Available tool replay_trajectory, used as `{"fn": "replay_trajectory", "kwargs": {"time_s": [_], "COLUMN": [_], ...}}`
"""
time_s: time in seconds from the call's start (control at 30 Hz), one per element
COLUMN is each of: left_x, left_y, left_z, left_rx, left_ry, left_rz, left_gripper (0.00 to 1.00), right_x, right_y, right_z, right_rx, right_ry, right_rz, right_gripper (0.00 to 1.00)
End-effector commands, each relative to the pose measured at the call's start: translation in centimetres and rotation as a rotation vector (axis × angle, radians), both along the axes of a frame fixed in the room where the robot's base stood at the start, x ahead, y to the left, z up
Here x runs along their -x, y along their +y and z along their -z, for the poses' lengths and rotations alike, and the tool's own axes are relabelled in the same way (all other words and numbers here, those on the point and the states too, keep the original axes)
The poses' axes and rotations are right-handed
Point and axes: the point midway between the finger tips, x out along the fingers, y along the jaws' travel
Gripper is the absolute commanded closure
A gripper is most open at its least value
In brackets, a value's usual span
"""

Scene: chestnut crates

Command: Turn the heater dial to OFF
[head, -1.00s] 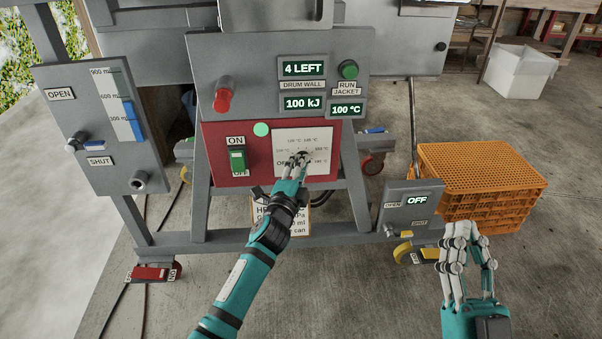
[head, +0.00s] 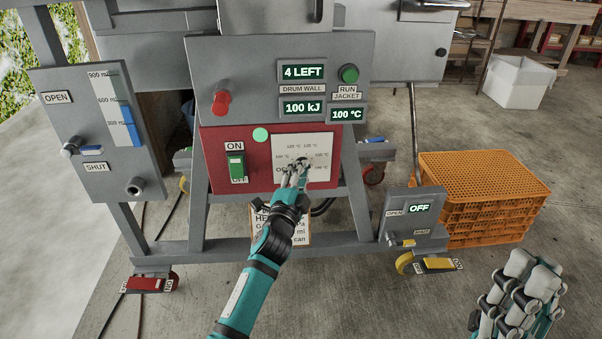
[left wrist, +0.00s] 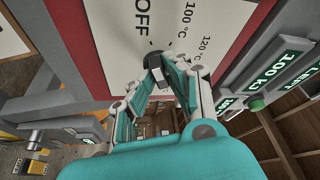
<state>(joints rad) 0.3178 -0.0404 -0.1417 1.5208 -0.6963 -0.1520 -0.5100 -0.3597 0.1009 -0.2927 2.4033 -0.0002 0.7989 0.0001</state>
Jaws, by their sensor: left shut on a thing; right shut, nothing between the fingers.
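The heater dial (left wrist: 156,57) is a dark round knob on a white scale plate (head: 318,144), set in the red panel (head: 217,175) of the grey machine. The plate reads OFF at the lower left and several °C values around the knob. My left gripper (head: 296,170) is shut on the dial; its fingers hide most of the knob in the head view. In the left wrist view its fingertips (left wrist: 158,74) meet at the knob, beside the OFF mark. I cannot tell where the dial points. My right gripper (head: 530,285) is shut and empty at the lower right.
A green ON/OFF switch (head: 236,165) sits left of the plate. A red knob (head: 222,100), a green button (head: 349,74) and lit displays are above. A small valve box (head: 412,220) reading OFF and orange crates (head: 485,190) stand to the right. Concrete floor is clear in front.

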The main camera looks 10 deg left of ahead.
Motion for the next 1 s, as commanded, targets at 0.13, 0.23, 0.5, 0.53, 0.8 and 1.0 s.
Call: {"fn": "replay_trajectory", "kwargs": {"time_s": [0.13,0.23,0.5,0.53,0.8,1.0], "left_x": [0.0,0.0,0.1,0.2,4.0,8.3], "left_y": [0.0,0.0,0.0,0.0,0.2,0.4], "left_z": [0.3,0.2,0.1,0.1,0.9,1.5], "left_rx": [0.004,0.003,0.001,0.001,0.001,0.003], "left_ry": [0.006,0.005,0.002,0.002,0.005,0.006], "left_rz": [0.0,0.0,0.0,0.0,0.0,0.0], "left_gripper": [0.78,0.65,0.63,0.63,0.63,0.63], "right_x": [0.0,0.0,-0.1,-0.1,-0.1,-0.1], "right_y": [0.0,0.0,0.0,0.0,0.0,0.0], "right_z": [0.0,0.0,0.0,0.0,0.0,0.0], "right_rx": [0.0,0.0,0.001,0.0,0.001,0.001], "right_ry": [0.001,0.001,0.003,0.003,0.002,0.002], "right_rz": [0.0,0.0,0.0,0.0,0.0,0.0], "right_gripper": [1.0,1.0,1.0,1.0,1.0,1.0]}}
